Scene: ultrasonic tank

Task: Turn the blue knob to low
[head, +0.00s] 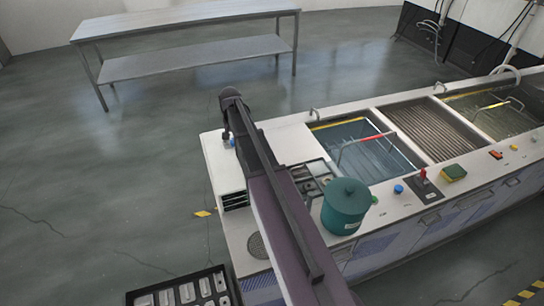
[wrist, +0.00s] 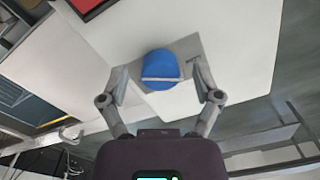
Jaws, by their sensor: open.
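The blue knob (wrist: 160,66) is round with a pale bar across it and sits on a grey plate on a white surface in the wrist view. My gripper (wrist: 159,78) is open, with one finger on each side of the knob; I see gaps between the fingers and the knob, and no clear contact. In the head view my gripper (head: 228,128) is at the far end of my arm, over the left end of the white counter. A small bit of blue (head: 232,142) shows just below it, mostly hidden by the gripper. The knob's setting marks are not readable.
The counter holds a tank of water (head: 352,150), a ribbed drain section (head: 425,130), a green lidded pot (head: 346,205), a small blue piece (head: 398,189) and a sponge (head: 454,172). A metal table (head: 185,30) stands behind.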

